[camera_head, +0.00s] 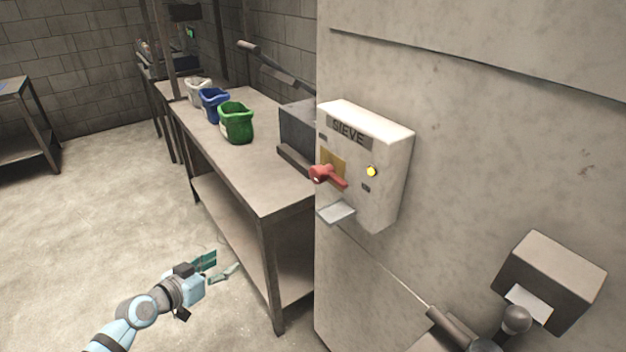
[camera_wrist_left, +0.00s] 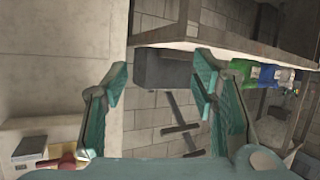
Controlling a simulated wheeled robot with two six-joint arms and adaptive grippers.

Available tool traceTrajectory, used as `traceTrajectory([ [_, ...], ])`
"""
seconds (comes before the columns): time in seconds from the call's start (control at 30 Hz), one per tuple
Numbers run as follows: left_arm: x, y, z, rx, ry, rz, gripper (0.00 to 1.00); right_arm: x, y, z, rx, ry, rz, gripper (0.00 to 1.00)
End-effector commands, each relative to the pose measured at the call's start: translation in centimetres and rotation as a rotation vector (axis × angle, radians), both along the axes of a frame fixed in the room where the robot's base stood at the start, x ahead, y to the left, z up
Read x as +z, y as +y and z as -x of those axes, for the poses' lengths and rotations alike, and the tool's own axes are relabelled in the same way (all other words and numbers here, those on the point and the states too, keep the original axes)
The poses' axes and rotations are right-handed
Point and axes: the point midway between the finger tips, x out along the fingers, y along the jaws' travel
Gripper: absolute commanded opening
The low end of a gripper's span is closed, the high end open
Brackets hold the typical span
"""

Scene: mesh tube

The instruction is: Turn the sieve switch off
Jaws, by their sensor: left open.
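The sieve switch box (camera_head: 385,185) is a pale box labelled SIEVE on the wall panel. A red lever switch (camera_head: 328,176) sticks out from its front, over a tan plate; a yellow lamp (camera_head: 371,171) glows to its right. My left gripper (camera_head: 216,267) is open and empty, low over the floor, to the left of and below the switch and apart from it. In the left wrist view, its teal fingers (camera_wrist_left: 161,82) are spread with nothing between them. The red switch (camera_wrist_left: 62,161) shows at the lower left there, partly hidden by the gripper body. My right gripper is not visible.
A metal table (camera_head: 262,178) stands left of the panel, with green (camera_head: 236,122), blue (camera_head: 213,104) and white (camera_head: 197,90) containers on it. A small grey box (camera_head: 552,280) is on the panel at lower right. Open floor (camera_head: 80,220) lies at left.

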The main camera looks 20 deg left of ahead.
Motion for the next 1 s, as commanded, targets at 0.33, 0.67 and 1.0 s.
traceTrajectory([
  [0.33, 23.5, -11.5, 1.2, -0.472, -0.393, 0.074, 0.53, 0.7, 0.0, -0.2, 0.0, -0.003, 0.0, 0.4],
  [0.67, 24.0, -16.5, -4.8, -0.47, -0.393, 0.087, 0.53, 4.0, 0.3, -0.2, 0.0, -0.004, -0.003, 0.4],
  [1.0, 23.4, -20.3, -9.4, -0.471, -0.388, 0.078, 0.53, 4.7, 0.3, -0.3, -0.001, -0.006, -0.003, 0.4],
])
